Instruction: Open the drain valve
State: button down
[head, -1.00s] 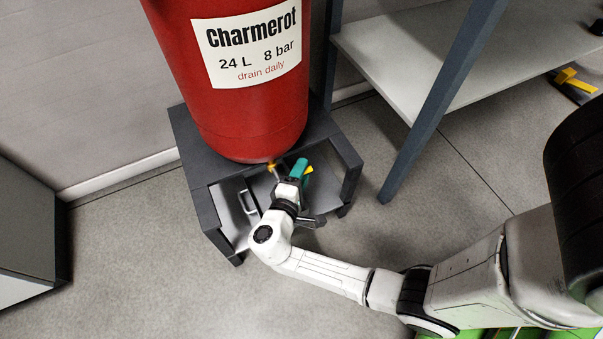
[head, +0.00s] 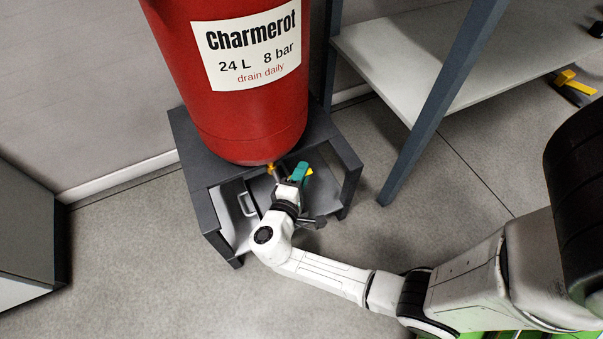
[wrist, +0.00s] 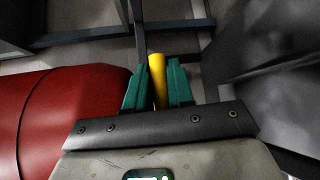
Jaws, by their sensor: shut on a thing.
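The red tank (head: 235,110) stands on a dark grey stand (head: 200,165). A brass-coloured drain fitting (head: 270,167) shows below the tank's bottom edge. My gripper (head: 301,172) has teal fingers and reaches in under the tank's front edge. In the wrist view, its fingers (wrist: 158,85) are closed on the yellow valve handle (wrist: 157,68), which stands between them. Only a small yellow tip of the handle (head: 310,171) shows beside the fingers in the head view. The joint between handle and fitting is hidden by my gripper. The tank (wrist: 65,120) fills the left of the wrist view.
A grey tray or panel with a handle (head: 246,204) sits inside the stand, close to my wrist. The stand's posts flank my gripper. A shelf unit (head: 440,70) with a dark leg is at the right. A yellow-and-dark item (head: 570,84) lies at far right. Open floor lies in front.

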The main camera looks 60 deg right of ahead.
jog(key=shift+f, duration=0.1)
dwell(0.3)
jog(key=w+a+f+m+t+y+p, duration=0.3)
jog(key=a+f+m+t+y+p, duration=0.2)
jog(key=m+y, duration=0.3)
jog(key=shift+w+f+y+p, duration=0.2)
jog(key=shift+f+y+p, duration=0.3)
jog(key=shift+y, duration=1.8)
jog(key=shift+a+t, duration=0.1)
jog(key=shift+t, duration=0.2)
jog(key=c, duration=1.1)
grip_release()
jog(key=shift+r, duration=0.1)
jog(key=p+v, duration=0.4)
jog(key=v, duration=0.6)
jog(key=shift+s+r+p, duration=0.2)
jog(key=shift+r+p, duration=0.05)
jog(key=shift+p, duration=0.1)
